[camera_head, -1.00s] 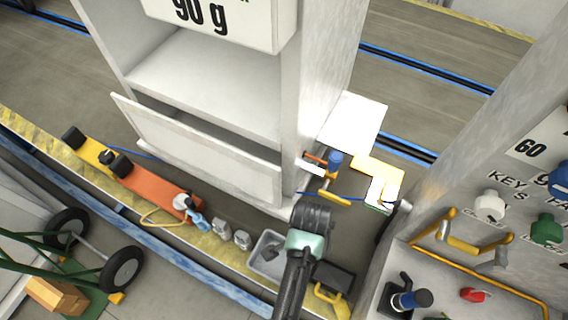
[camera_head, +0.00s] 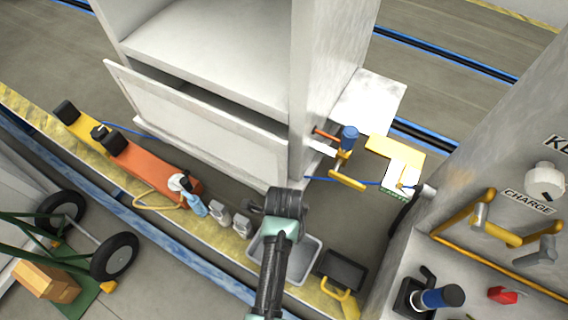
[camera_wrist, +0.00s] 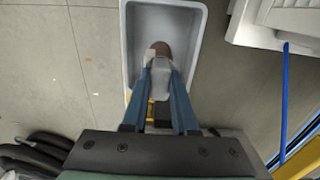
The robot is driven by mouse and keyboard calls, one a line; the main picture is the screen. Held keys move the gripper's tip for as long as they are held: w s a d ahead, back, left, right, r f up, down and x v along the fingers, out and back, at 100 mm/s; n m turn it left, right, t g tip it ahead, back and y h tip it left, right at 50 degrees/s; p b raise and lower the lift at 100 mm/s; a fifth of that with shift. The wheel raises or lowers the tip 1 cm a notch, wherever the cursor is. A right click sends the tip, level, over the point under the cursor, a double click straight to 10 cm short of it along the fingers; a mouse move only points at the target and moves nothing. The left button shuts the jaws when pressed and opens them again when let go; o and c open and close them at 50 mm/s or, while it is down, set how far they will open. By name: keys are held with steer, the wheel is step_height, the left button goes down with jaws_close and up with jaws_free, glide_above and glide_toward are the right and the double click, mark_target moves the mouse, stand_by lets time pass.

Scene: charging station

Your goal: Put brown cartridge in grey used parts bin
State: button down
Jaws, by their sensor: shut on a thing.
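The cartridge (camera_wrist: 160,48) shows its brown end in the wrist view, with a pale grey part nearer to me. My gripper (camera_wrist: 160,72) is shut on it, one blue finger on each side. The grey used parts bin (camera_wrist: 201,50) lies behind the cartridge in the wrist view, and the cartridge overlaps its inside. I cannot tell how high it is above the floor of the bin. In the head view the bin (camera_head: 315,246) stands on the yellow strip, partly covered by my arm. The fingers and cartridge are hidden there by my wrist.
A black tray (camera_head: 343,269) with a yellow handle stands right of the bin. Small grey parts (camera_head: 220,214) and a blue-nozzled tool (camera_head: 196,204) lie to the left. A white cabinet (camera_head: 200,120) rises behind. The charging panel (camera_head: 460,215) is at the right.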

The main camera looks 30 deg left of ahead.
steer(key=shift+f+b, duration=0.4)
steer(key=shift+f, duration=1.7)
steer(key=c, duration=0.7)
jaws_free()
steer(key=shift+f, duration=0.1)
step_height(320, 180, up, 12)
steer(key=shift+r+p, duration=0.2)
steer(key=shift+p, duration=1)
